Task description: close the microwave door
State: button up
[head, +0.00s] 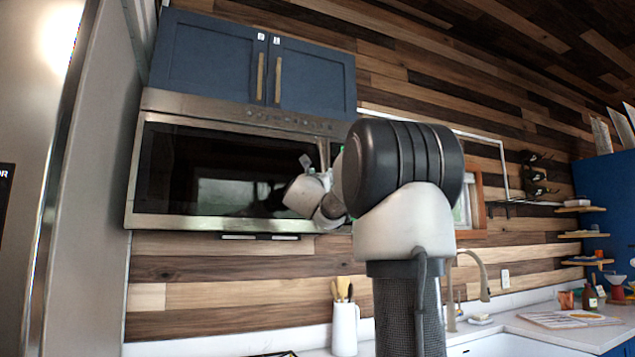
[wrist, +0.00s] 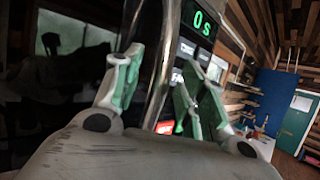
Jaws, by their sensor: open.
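The microwave (head: 235,112) hangs under blue cabinets in the head view. Its dark glass door (head: 215,170) looks nearly flush with the body; I cannot tell whether a small gap is left. My gripper (head: 322,158) is open at the door's right end, partly hidden behind my arm. In the wrist view, my gripper's (wrist: 162,60) green-and-white fingers stand either side of the shiny upright door handle (wrist: 158,80). The left finger is over the dark glass, the right one in front of the control panel with its green display (wrist: 202,24). Contact with the handle is not clear.
Blue cabinets (head: 312,80) are above the microwave. A steel fridge (head: 100,200) stands close on the left. Below are a white utensil holder (head: 345,328), a tap (head: 484,283) and a white counter (head: 560,330). Shelves (head: 582,236) are at the far right.

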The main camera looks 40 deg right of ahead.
jog(key=v, duration=0.7)
jog(key=shift+a, duration=0.2)
jog(key=shift+s, duration=0.15)
jog(key=s+d+f+m+g, duration=0.9)
jog(key=f+m, duration=0.2)
jog(key=m, duration=0.3)
jog(key=s+a+f+m+g+y, duration=0.25)
jog(key=s+f+m, duration=0.2)
jog(key=f, duration=0.35)
jog(key=s+a+f+m+g+y, duration=0.1)
jog(key=s+f+m+y, duration=0.35)
jog(key=f, duration=0.35)
jog(key=s+a+f+m+y, duration=0.1)
jog(key=s+a+f+y, duration=0.4)
jog(key=a+f, duration=0.3)
jog(key=s+a+f+m+t+y, duration=0.1)
jog(key=s+a+f+y, duration=0.3)
jog(key=a+f, duration=0.5)
jog(key=a+m, duration=0.1)
jog(key=a, duration=0.5)
jog(key=shift+s+a+f+y, duration=0.25)
jog(key=shift+s+a+y, duration=0.15)
